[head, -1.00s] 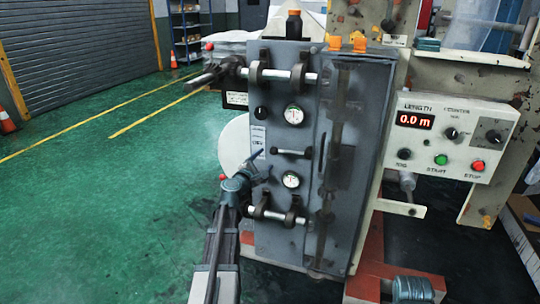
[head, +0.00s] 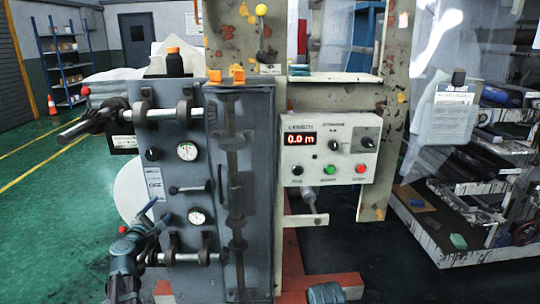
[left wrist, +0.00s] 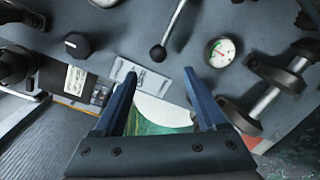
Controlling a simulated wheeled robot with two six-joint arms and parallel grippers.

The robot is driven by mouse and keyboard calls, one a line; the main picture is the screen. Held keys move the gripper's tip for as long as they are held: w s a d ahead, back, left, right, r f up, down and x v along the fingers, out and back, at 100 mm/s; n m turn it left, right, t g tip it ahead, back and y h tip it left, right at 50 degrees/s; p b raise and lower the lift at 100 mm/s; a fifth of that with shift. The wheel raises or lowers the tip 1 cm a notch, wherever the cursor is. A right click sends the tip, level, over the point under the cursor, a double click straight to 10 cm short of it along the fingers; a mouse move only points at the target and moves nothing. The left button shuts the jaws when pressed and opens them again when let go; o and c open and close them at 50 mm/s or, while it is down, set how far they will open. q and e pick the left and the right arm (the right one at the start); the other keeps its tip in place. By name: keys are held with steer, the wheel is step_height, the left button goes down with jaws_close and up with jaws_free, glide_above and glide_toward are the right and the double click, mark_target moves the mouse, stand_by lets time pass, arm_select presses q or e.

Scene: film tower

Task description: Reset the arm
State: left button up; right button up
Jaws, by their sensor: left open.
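My left gripper (head: 146,217) is in front of the lower left part of the grey machine panel (head: 178,130) in the head view. In the left wrist view its two blue fingers (left wrist: 158,95) are spread apart with nothing between them. Beyond the fingers are a label plate (left wrist: 140,78), a white disc edge (left wrist: 163,112) and green floor. A small lever with a dark ball end (left wrist: 158,53) and a gauge (left wrist: 219,52) lie just past the fingertips. I cannot tell whether the fingers touch the panel. My right gripper is not in view.
A control box (head: 328,149) with a red "0.0 m" display stands right of the panel. Round bars in clamps (head: 165,112) stick out from the panel. Shelves with rolls (head: 480,165) are at the right.

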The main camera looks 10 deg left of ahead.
arm_select(q)
steer(key=s+d+f+m+g+h, duration=0.1)
steer(key=d+f+m+g+h, duration=0.4)
steer(key=d, duration=0.6)
steer(key=s+d+f+m+g, duration=0.1)
steer(key=s+d+f+m, duration=0.15)
steer(key=d+m, duration=0.65)
steer(key=d+f+m+g+h, duration=0.3)
steer(key=d+f, duration=0.2)
steer(key=d, duration=0.9)
steer(key=s+d+f+m+g+y, duration=0.35)
steer(key=s+d+m, duration=0.2)
steer(key=s, duration=0.45)
steer(key=s+d+f+m+g+y, duration=0.4)
steer(key=s+m, duration=0.3)
steer(key=s, duration=0.4)
step_height(320, 180, up, 26)
steer(key=p, duration=2.7)
steer(key=shift+s+a+r+g, duration=0.15)
steer(key=shift+s+r+g, duration=0.1)
steer(key=shift+g, duration=0.1)
steer(key=shift+c, duration=0.3)
